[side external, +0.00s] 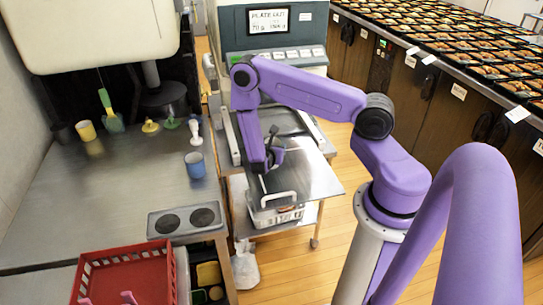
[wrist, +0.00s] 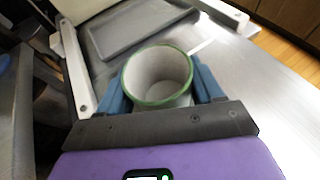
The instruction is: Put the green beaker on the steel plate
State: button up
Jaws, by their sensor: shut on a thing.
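The green beaker (wrist: 158,88) shows in the wrist view as a pale, empty cup with a green rim, its mouth facing the camera. My gripper (wrist: 160,84) has its blue fingers on either side of it and is shut on it. In the side view my gripper (side external: 268,160) is over the steel cart, and the beaker cannot be made out there. The steel plate seems to be the flat grey plate (wrist: 130,25) beyond the beaker in the wrist view. In the side view it lies before the display machine (side external: 285,121), partly hidden by my arm.
A pale frame rail (wrist: 75,65) runs left of the plate. A white-handled basket (side external: 275,212) sits under the cart top (side external: 318,178). A blue cup (side external: 195,166), a yellow cup (side external: 86,131) and a two-well block (side external: 186,220) stand on the left counter. A red crate (side external: 150,250) is in front.

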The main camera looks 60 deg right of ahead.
jog(key=shift+w+d+f, duration=0.15)
jog(key=shift+w+f, duration=0.1)
jog(key=shift+f, duration=0.15)
jog(key=shift+w+f, duration=0.1)
jog(key=shift+f, duration=1.55)
jog(key=shift+f, duration=0.2)
jog(key=o, duration=1)
jog(key=shift+o, duration=0.2)
jog(key=shift+r, duration=0.15)
